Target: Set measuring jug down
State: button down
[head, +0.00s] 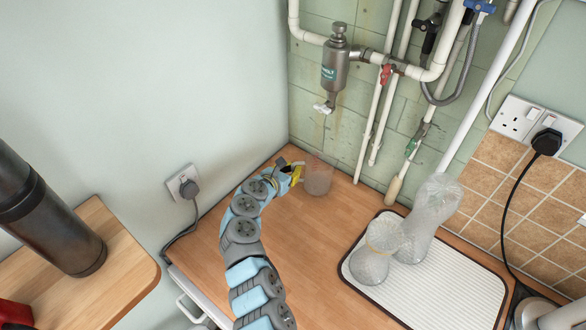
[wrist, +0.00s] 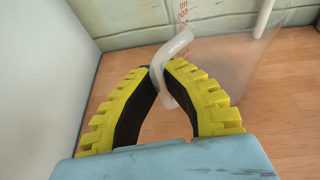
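The measuring jug (head: 319,177) is clear with red markings and stands upright at the back corner of the wooden worktop. I cannot tell whether its base touches the wood. In the wrist view the jug (wrist: 225,55) fills the upper right, and its pale curved handle (wrist: 176,48) runs down between my fingertips. My gripper (head: 295,172) is at the jug's left side. In the wrist view the yellow and black fingers of my gripper (wrist: 162,72) converge on the handle and pinch it. The jug's lower part is partly hidden by the right finger.
A white ribbed drying mat (head: 450,292) at right holds a clear vase (head: 433,205) and a clear jar-like vessel (head: 375,262). Pipes and a metal filter (head: 336,68) hang on the tiled wall above the jug. A socket with plug (head: 184,184) is at left. Worktop in front of the jug is clear.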

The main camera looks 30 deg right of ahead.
jog(key=shift+f, duration=0.15)
jog(key=c, duration=1.2)
grip_release()
jog(key=shift+o, duration=0.2)
jog(key=shift+a, duration=0.1)
jog(key=v, duration=1.1)
jog(key=shift+s+a, duration=0.2)
jog(key=shift+a, duration=0.1)
jog(key=shift+r, duration=0.25)
